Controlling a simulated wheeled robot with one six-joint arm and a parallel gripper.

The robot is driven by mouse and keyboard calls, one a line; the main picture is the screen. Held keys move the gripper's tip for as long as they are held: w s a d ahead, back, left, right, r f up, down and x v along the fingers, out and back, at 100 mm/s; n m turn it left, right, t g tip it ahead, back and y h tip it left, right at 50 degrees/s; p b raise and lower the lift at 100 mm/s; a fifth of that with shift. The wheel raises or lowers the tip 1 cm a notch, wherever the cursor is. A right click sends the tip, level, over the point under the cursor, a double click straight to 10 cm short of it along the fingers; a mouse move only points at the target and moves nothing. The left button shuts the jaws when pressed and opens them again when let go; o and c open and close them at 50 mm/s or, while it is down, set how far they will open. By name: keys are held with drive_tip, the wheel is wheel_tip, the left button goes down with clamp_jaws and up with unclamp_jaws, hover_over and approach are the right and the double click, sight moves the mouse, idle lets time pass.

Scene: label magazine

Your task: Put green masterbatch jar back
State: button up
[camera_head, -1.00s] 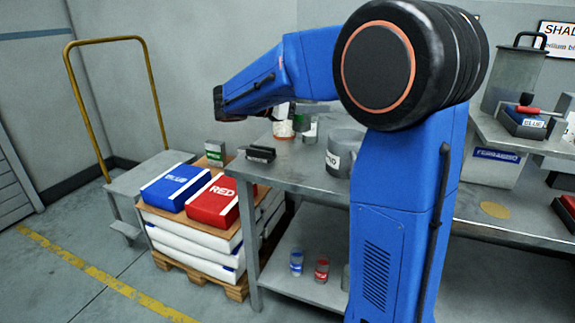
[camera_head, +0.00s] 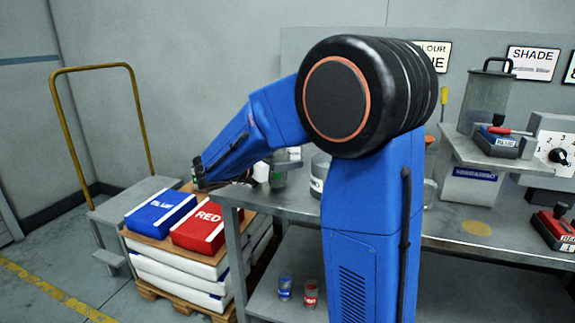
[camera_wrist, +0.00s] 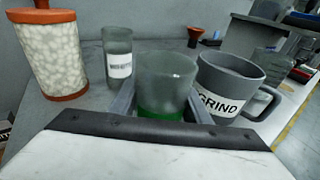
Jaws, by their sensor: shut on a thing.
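The green masterbatch jar (camera_wrist: 165,82), a frosted cup with green at its bottom, stands upright in the middle of the wrist view. My gripper (camera_wrist: 163,106) is shut on it, one finger on each side. Whether the jar touches the bench top is unclear. In the head view my blue arm hangs low at the left end of the bench and hides most of the gripper. On the lower shelf stand a blue jar (camera_head: 284,288) and a red jar (camera_head: 310,294), with free shelf to their left; my arm hides part of the shelf to their right.
Close around the held jar stand a grey mug marked GRIND (camera_wrist: 230,88), a labelled clear jar (camera_wrist: 118,55) and a pale container with orange lid (camera_wrist: 52,55). Left of the bench (camera_head: 290,209) are a pallet stack with a blue bag (camera_head: 160,211) and red bag (camera_head: 200,226), and a trolley (camera_head: 105,207).

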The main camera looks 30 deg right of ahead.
drive_tip(key=shift+f, duration=0.35)
drive_tip(key=shift+f, duration=0.15)
drive_tip(key=o, duration=1.1)
drive_tip(key=shift+o, duration=0.2)
drive_tip(key=a, duration=0.4)
drive_tip(key=a+r, duration=0.1)
drive_tip(key=a, duration=0.3)
drive_tip(key=s+a+r, duration=0.1)
drive_tip(key=a, duration=0.2)
drive_tip(key=shift+s+a, duration=0.1)
drive_tip(key=shift+a, duration=0.3)
